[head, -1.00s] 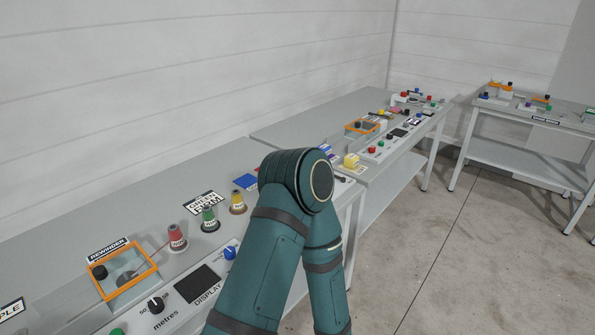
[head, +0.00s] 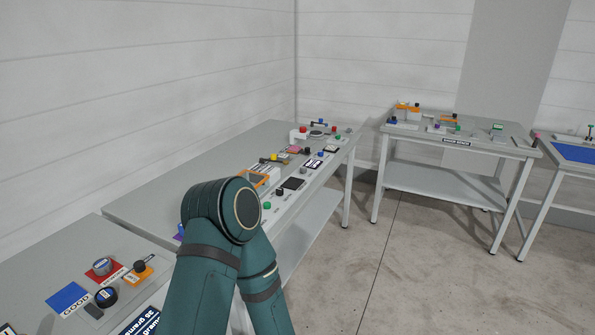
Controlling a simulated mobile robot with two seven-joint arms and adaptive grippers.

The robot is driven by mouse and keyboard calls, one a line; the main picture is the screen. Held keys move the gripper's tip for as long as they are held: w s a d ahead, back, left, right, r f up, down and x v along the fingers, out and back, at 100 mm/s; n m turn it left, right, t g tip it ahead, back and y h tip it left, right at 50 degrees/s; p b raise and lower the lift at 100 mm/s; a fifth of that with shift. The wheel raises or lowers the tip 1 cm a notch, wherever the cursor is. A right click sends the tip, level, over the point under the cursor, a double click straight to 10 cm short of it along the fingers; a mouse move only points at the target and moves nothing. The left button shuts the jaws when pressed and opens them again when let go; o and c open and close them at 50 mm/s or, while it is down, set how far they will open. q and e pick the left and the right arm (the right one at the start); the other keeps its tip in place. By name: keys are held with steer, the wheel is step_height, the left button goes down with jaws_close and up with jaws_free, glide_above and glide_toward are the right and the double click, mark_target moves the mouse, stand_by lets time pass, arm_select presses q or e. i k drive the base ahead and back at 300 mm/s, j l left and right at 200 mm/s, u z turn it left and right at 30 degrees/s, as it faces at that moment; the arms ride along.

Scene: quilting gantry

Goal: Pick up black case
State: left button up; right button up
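I cannot make out a black case for certain in the head view. A round black item (head: 106,297) lies on the near table at lower left, too small to identify. A bent teal arm link of mine (head: 215,255) rises from the bottom and covers part of the tables behind it. Neither of my grippers shows.
The near table (head: 75,240) carries a blue pad (head: 68,299) and a red pad (head: 103,272). A third table (head: 450,142) stands at the back. Open concrete floor (head: 410,270) lies at right.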

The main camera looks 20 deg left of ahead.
mark_target(107, 296)
steer(key=i+u, duration=0.1)
steer(key=i, duration=0.6)
steer(key=i+l+u, duration=0.1)
steer(key=i, duration=0.6)
steer(key=i+u, duration=0.1)
steer(key=u, duration=3)
